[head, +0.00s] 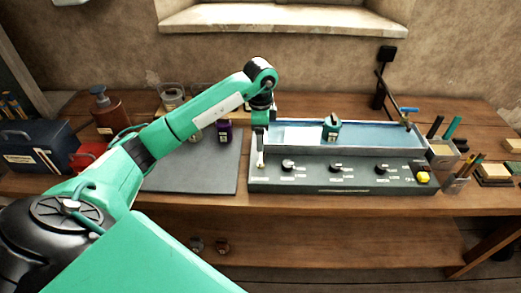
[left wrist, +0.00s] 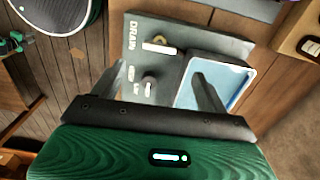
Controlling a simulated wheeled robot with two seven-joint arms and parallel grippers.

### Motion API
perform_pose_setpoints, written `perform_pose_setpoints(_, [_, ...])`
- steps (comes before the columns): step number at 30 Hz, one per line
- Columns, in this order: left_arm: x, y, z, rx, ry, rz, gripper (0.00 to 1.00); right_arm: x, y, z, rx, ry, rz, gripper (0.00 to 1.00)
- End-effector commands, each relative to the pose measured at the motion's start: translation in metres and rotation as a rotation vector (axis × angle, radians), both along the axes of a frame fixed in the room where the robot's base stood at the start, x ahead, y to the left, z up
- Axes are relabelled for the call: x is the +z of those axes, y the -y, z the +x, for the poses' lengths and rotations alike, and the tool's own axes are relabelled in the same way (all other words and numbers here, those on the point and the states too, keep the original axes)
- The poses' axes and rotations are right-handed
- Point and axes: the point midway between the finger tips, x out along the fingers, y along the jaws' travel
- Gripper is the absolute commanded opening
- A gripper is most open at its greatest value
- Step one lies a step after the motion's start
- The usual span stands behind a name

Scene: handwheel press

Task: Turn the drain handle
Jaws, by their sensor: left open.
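The drain handle (left wrist: 160,48) is a pale bar on the grey control panel (left wrist: 205,38), beside the printed word DRAIN in the left wrist view. In the head view the panel (head: 343,184) runs along the front of a long tray, and the handle is at its left end, under my gripper. My left gripper (left wrist: 158,72) is open, with nothing between its fingers. Its two fingers point toward the panel, one on each side of the handle in the picture. I cannot tell whether they touch anything. In the head view my left gripper (head: 260,128) hangs over the panel's left end, its fingertips hard to make out.
A blue-lined tray (head: 385,151) with a teal-topped object (head: 331,128) stands behind the panel. Several dark knobs (head: 335,167) and a yellow button (head: 423,177) are on the panel. A blue-handled tap (head: 408,111) is at right. A dark mat (head: 200,175) lies left.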

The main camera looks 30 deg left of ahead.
Motion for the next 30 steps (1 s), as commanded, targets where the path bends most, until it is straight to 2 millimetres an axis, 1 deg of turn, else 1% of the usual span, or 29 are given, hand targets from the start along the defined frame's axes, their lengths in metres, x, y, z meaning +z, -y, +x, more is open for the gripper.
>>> perform_pose_setpoints(1, [0.01,0.0,0.001,0.0,0.005,0.001,0.76,-0.006,0.0,0.0,0.0,0.0,0.0,0.35])
perform_pose_setpoints(3, [0.023,0.0,0.001,-0.001,0.004,0.0,0.76,-0.009,0.0,0.0,0.0,0.0,0.0,0.35])
perform_pose_setpoints(6, [0.037,0.0,0.001,0.001,0.003,0.001,0.76,-0.01,0.0,0.0,0.0,0.0,0.0,0.35])
perform_pose_setpoints(10, [0.047,0.0,0.001,0.0,0.002,0.001,0.76,-0.012,0.0,0.0,0.0,0.0,0.0,0.35])
perform_pose_setpoints(16, [0.051,0.0,0.0,0.0,0.0,0.0,0.76,-0.012,0.0,0.0,0.0,0.0,0.0,0.35])
perform_pose_setpoints(28, [0.05,0.0,0.0,0.0,0.0,0.0,0.76,-0.011,0.0,0.0,0.0,0.0,0.0,0.35])
perform_pose_setpoints(30, [0.048,0.003,0.0,-0.012,0.004,-0.012,0.76,-0.012,0.0,0.0,0.0,0.0,0.0,0.35])
